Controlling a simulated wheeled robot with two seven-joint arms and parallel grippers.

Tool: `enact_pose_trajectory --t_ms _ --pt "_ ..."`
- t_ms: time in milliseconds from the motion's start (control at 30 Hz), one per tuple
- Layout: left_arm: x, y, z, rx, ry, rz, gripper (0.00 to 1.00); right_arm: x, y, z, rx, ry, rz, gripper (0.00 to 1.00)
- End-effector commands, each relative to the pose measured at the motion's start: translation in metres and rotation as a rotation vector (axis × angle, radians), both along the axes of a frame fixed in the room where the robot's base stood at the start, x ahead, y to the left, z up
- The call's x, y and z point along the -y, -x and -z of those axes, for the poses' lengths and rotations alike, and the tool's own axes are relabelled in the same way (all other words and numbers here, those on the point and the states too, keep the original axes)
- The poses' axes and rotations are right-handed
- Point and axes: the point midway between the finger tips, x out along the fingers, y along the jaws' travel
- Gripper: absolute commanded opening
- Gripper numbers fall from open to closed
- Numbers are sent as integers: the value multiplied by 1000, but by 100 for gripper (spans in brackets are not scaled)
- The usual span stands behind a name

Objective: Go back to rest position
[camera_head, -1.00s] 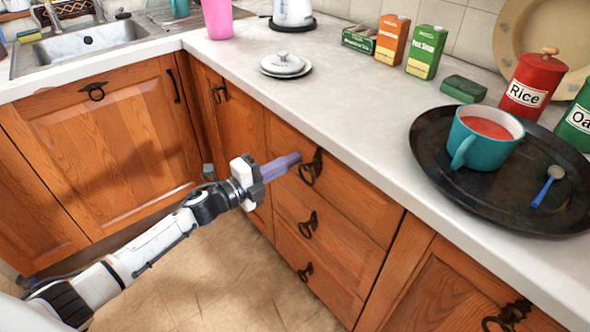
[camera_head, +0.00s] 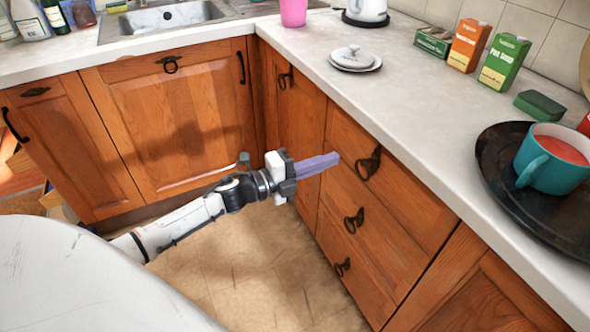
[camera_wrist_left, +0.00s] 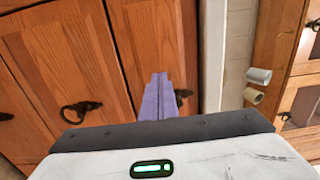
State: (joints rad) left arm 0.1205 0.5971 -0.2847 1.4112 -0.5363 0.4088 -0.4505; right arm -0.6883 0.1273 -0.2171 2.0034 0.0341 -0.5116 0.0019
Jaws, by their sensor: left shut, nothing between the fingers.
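My left gripper (camera_head: 330,161) reaches in from the left in the head view, in front of the wooden drawers (camera_head: 385,190). Its purple fingers are together with nothing between them, and its tip appears close to the top drawer's handle (camera_head: 370,163); I cannot tell the exact gap. In the left wrist view the shut fingers (camera_wrist_left: 158,98) point toward wooden cabinet fronts, with a dark ring handle (camera_wrist_left: 80,112) to their left. My right gripper is not in view.
The counter holds a dark tray (camera_head: 488,165) with a teal mug (camera_head: 547,172), cartons, a lidded white dish (camera_head: 355,60) and a pink cup (camera_head: 293,12). A sink (camera_head: 165,18) is at the back left. Tiled floor (camera_head: 240,275) lies open below my arm.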

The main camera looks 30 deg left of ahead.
Motion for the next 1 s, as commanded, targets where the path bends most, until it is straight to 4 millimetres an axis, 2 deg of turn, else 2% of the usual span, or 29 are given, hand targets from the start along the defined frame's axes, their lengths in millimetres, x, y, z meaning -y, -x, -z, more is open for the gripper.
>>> enact_pose_trajectory --t_ms 33,100,300,500,733,867,967,1000 --pt "-6 13 2 -4 -3 3 0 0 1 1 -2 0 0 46" --pt "-14 27 2 -4 -1 4 0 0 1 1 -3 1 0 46" --pt "-31 57 2 -3 -2 4 0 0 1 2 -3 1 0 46" --pt "-38 70 1 -2 -1 4 0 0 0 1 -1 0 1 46" --pt "-37 73 4 -15 17 -5 0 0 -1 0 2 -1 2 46" --pt "-21 90 31 -152 198 -99 0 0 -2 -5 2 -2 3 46" --pt "2 124 74 -382 472 -259 0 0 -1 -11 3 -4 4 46" --pt "13 141 92 -485 588 -331 0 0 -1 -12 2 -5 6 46"
